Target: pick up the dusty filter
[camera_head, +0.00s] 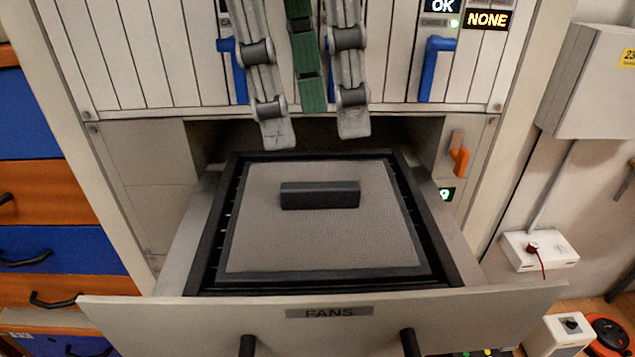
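The dusty filter (320,238) is a flat grey, speckled panel with a black bar handle (320,194) on top. It lies in a black frame (210,262) inside the pulled-out drawer labelled FANS (210,318). My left gripper (315,132) comes in from the top of the picture. Its two grey fingers are spread apart, with nothing between them. Its fingertips show just beyond the handle, near the filter's far edge, and appear apart from the filter. My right gripper is not in view.
The cabinet front with card slots and blue levers (432,68) stands behind the drawer. An orange lever (458,154) is right of the drawer opening. Blue and orange drawers (60,190) stand at left.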

